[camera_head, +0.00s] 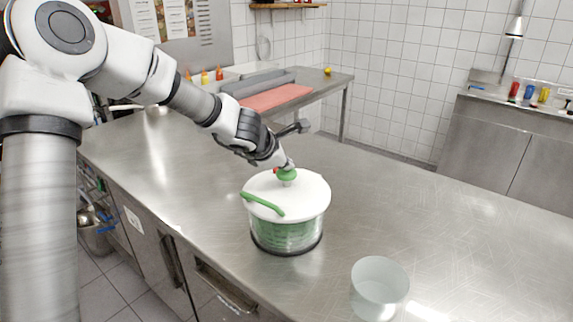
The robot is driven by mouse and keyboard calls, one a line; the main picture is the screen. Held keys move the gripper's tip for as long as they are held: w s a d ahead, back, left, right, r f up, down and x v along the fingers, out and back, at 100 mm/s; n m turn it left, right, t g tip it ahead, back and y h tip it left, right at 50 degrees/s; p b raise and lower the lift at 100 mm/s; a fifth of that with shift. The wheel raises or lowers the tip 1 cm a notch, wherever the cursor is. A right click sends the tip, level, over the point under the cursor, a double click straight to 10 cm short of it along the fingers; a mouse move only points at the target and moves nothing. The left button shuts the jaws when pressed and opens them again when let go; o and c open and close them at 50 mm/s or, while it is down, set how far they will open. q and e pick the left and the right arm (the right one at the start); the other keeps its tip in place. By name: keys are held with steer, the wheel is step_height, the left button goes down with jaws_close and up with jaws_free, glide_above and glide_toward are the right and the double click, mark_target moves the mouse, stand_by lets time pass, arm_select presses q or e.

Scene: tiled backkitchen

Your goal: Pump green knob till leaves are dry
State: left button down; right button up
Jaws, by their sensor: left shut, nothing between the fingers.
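A salad spinner (310,203) with a white lid and a clear bowl stands upright on the steel counter. Green shows through the bowl wall; I cannot tell whether the leaves are wet or dry. The green knob (287,175) stands up at the middle of the lid, and a green handle (262,205) lies along the lid's left side. My left gripper (289,164) is shut and empty, with its tips right at the top of the knob, seemingly touching it. My right gripper is not in view.
A pale, empty-looking bowl (381,284) stands on the counter (450,235) to the right of the spinner, near the front. The counter's right part is clear. A red board (277,97) lies on a back table. Bottles (514,89) stand on the far right unit.

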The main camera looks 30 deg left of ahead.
arm_select(q)
steer(key=shift+f+b, duration=0.35)
steer(key=shift+f, duration=0.1)
steer(key=shift+r, duration=0.1)
stand_by(0.4)
steer(key=shift+r+p, duration=2.1)
steer(key=shift+p, duration=0.25)
step_height(320, 180, up, 5)
steer(key=p, duration=0.5)
stand_by(0.5)
